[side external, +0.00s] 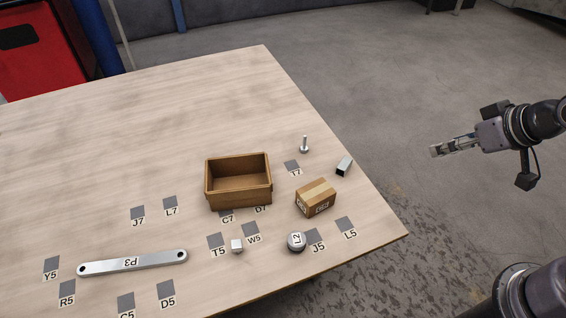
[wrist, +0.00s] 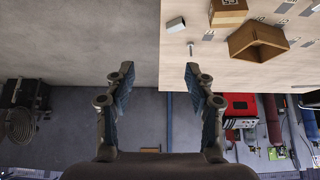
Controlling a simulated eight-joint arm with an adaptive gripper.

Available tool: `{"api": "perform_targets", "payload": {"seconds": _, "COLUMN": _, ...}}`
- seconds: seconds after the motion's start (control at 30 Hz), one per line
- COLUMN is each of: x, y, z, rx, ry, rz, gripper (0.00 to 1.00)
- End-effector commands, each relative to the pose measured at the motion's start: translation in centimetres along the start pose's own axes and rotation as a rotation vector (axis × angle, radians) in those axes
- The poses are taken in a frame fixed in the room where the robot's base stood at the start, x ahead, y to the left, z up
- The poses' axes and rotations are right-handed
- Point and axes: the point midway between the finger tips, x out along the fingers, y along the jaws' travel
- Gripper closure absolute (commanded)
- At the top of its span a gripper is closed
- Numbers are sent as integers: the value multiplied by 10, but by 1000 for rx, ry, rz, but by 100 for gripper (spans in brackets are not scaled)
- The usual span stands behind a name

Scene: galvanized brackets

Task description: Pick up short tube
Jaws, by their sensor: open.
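The short tube (side external: 344,166) is a small grey metal piece with a dark open end, lying on the table near its right edge in the side view. It also shows in the wrist view (wrist: 176,25) near the top, close to the table edge. My gripper (side external: 434,151) is off the table to the right of the tube, in the air and well apart from it. In the wrist view my gripper (wrist: 159,72) has its two fingers wide apart with nothing between them.
A cardboard box (side external: 316,198) and an upright bolt (side external: 304,145) stand near the tube. An open wooden bin (side external: 239,201) sits to their left. A round metal part (side external: 296,241), a small cube (side external: 236,246) and a long flat bar (side external: 132,262) lie toward the front. The back of the table is clear.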

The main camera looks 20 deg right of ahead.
Motion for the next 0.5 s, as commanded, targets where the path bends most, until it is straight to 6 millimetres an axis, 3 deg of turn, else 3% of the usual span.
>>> {"api": "perform_targets", "payload": {"seconds": 0.27, "x": 3, "y": -2, "z": -10, "rx": 31, "ry": -20, "rz": 4, "gripper": 45}}
{"api": "perform_targets", "payload": {"seconds": 0.5, "x": 24, "y": -8, "z": -42, "rx": 160, "ry": -95, "rz": 40, "gripper": 45}}
